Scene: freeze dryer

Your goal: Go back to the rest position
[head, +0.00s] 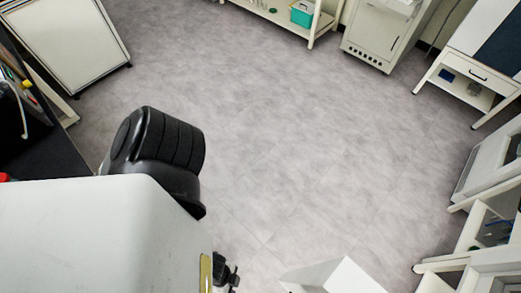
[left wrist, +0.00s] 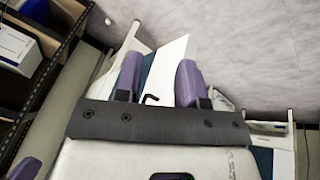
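My left gripper (left wrist: 158,80) shows in the left wrist view with its two purple fingers spread apart. A white panel-like shape (left wrist: 166,62) and a small black hook (left wrist: 150,99) show in the gap between the fingers. I see no clear grip on either. In the head view my black arm joint and white body fill the lower left, and I cannot make out a gripper's fingers there. My right gripper is in neither view. The freeze dryer cannot be surely identified.
Grey floor (head: 270,130) lies open across the middle. A white cabinet (head: 66,42) stands at the upper left, a shelf with a teal box (head: 302,13) at the top. A drawer table (head: 470,75) and white units (head: 490,160) line the right. A white box-like thing (head: 335,277) is at the bottom.

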